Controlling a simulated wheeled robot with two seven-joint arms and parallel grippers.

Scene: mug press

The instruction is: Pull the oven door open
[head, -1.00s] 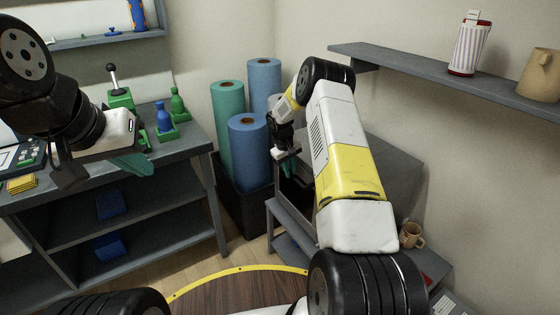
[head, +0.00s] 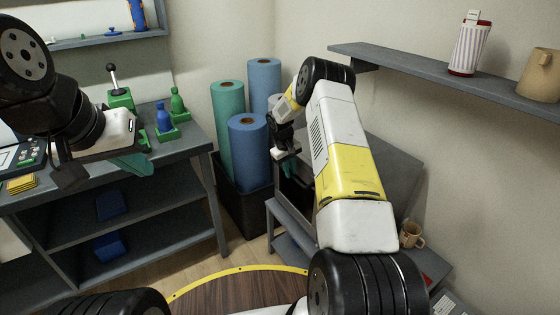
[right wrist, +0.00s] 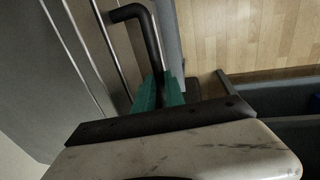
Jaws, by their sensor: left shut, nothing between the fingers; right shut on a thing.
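The oven is a grey box (head: 385,165) on a low grey table, largely hidden behind my right arm in the head view. Its dark front (head: 297,188) shows left of the arm. My right gripper (head: 284,158) is at this front. In the right wrist view its teal fingers (right wrist: 158,92) are shut on the black bar handle (right wrist: 148,35), which stands out from a grey panel with bright edges (right wrist: 88,50). How far the door stands open is hard to tell. My left gripper (head: 132,165) is shut and empty, in front of the left workbench, far from the oven.
Tall blue and green rolls (head: 248,150) stand in a dark bin left of the oven. A tan mug (head: 411,235) is right of my right arm. A wall shelf (head: 450,85) is above right. Wooden floor (right wrist: 240,35) is clear beside the oven table.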

